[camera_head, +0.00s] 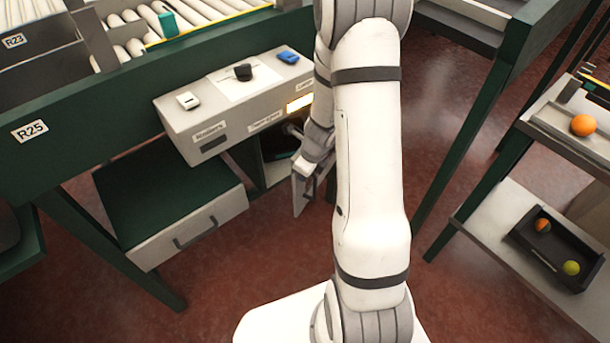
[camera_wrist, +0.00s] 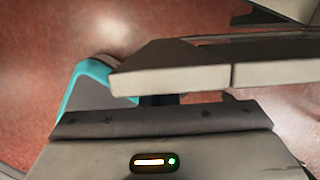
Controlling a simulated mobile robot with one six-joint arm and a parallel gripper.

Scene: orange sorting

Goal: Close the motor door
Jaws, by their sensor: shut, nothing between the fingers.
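The motor door is a pale grey panel (camera_head: 299,193) with a dark handle. In the head view it stands open, swung out from the dark compartment (camera_head: 280,143) under the control box. My gripper (camera_head: 308,166) is low beside the door, partly hidden by my own arm. It is shut and empty. I cannot tell whether it touches the door. The wrist view shows a pale slab (camera_wrist: 175,79) close ahead of the gripper body, too near to identify surely.
The control box (camera_head: 190,123) has white, black and blue switches on top. Left of the compartment, a drawer (camera_head: 190,232) is pulled out. A green table leg (camera_head: 462,150) stands to the right. At far right, a shelf holds an orange (camera_head: 583,125) and a black tray (camera_head: 553,262).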

